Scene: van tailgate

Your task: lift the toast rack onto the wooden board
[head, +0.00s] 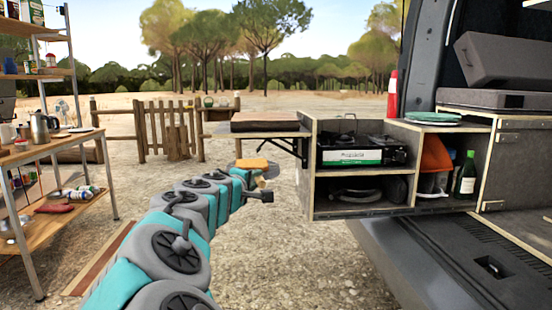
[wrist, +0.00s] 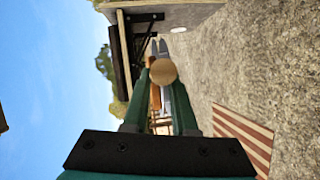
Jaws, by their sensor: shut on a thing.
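My gripper (head: 259,178) is low in front of the fold-out shelf, shut on the toast rack. The rack shows in the head view as an orange-brown piece (head: 251,163) above the end of my arm. In the wrist view, a round wooden knob (wrist: 163,71) and grey and orange-brown parts show between my green fingers (wrist: 161,110); much of the rack is hidden. The wooden board (head: 265,122) appears as a brown slab on the fold-out shelf, beyond and above my gripper. It also seems to show as a dark slab in the wrist view (wrist: 113,65). The rack is apart from it.
The fold-out shelf (head: 255,134) has a black bracket under it and joins the van's kitchen unit (head: 310,185), which holds a stove (head: 350,150). A metal-legged shelf unit (head: 50,150) with a kettle stands at left. Gravel ground between them is mostly clear.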

